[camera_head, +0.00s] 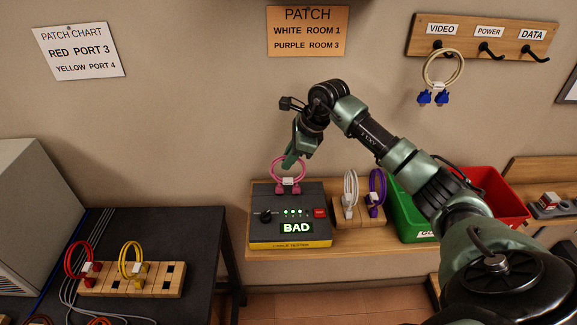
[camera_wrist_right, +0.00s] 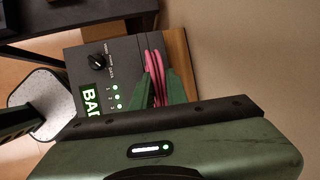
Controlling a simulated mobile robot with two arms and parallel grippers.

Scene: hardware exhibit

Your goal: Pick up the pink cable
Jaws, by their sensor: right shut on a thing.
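The pink cable (camera_head: 289,175) is a coiled loop at the back of the cable tester (camera_head: 290,238), with its pink plugs at the tester's top edge. The tester's display reads BAD. In the right wrist view the pink cable (camera_wrist_right: 154,65) runs between the green fingers of my right gripper (camera_wrist_right: 157,85). Whether the plugs are still seated in the tester is too small to tell. My left gripper is not in view.
White (camera_head: 350,187) and purple (camera_head: 376,190) cables stand in a wooden block right of the tester. A green bin (camera_head: 408,220) and a red bin (camera_head: 500,195) sit further right, partly behind my right arm. Red and yellow cables stand on the dark table (camera_head: 150,225) at left.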

